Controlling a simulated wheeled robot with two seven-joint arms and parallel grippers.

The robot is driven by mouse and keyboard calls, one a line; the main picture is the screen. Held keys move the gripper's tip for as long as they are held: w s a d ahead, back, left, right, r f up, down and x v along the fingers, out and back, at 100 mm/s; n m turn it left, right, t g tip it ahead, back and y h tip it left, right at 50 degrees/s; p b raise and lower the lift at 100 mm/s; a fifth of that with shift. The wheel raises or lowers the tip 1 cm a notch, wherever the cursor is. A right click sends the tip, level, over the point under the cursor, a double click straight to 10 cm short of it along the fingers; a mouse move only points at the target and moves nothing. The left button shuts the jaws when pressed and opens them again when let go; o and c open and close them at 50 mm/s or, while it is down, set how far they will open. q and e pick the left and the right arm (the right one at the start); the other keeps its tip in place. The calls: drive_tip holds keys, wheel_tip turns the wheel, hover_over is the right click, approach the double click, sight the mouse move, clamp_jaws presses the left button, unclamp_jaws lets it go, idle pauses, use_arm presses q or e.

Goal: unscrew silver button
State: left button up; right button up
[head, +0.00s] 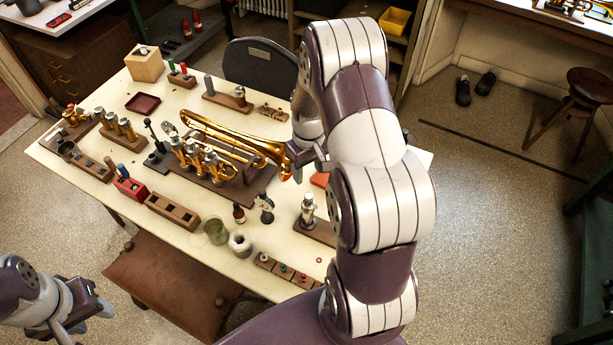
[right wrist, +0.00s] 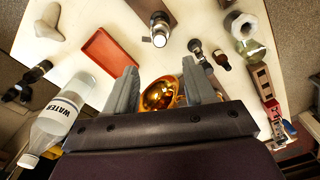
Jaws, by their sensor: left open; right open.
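A brass horn (head: 235,140) lies on a brown wooden stand in the middle of the table, its valves (head: 200,160) upright at left. A silver valve-like piece (head: 308,208) stands on a brown block at the table's front right; it also shows at the top of the right wrist view (right wrist: 160,30). I cannot single out a silver button. My right gripper (right wrist: 160,90) is open and empty above the horn's bell (right wrist: 158,95), which shows between its fingers; my arm partly hides it in the head view. My left gripper (head: 90,310) is open, off the table at lower left.
A water bottle (right wrist: 58,120) and a red tray (right wrist: 112,60) lie left in the right wrist view. A jar (head: 215,230), a white ring-shaped pot (head: 240,243) and small bottles stand near the front edge. Wooden blocks with parts crowd the left. A brown stool (head: 170,285) stands in front.

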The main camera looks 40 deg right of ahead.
sight(308, 195)
wheel_tip(308, 195, down, 10)
drive_tip(key=shift+r+p, duration=0.2)
drive_tip(key=shift+p, duration=0.7)
clamp_jaws()
drive_tip(key=c, duration=0.6)
unclamp_jaws()
clamp_jaws()
drive_tip(key=n, duration=0.5)
drive_tip(key=shift+n, duration=0.3)
drive_tip(key=n, duration=0.4)
drive_tip(key=shift+a+r+n, duration=0.1)
drive_tip(key=shift+n, duration=0.3)
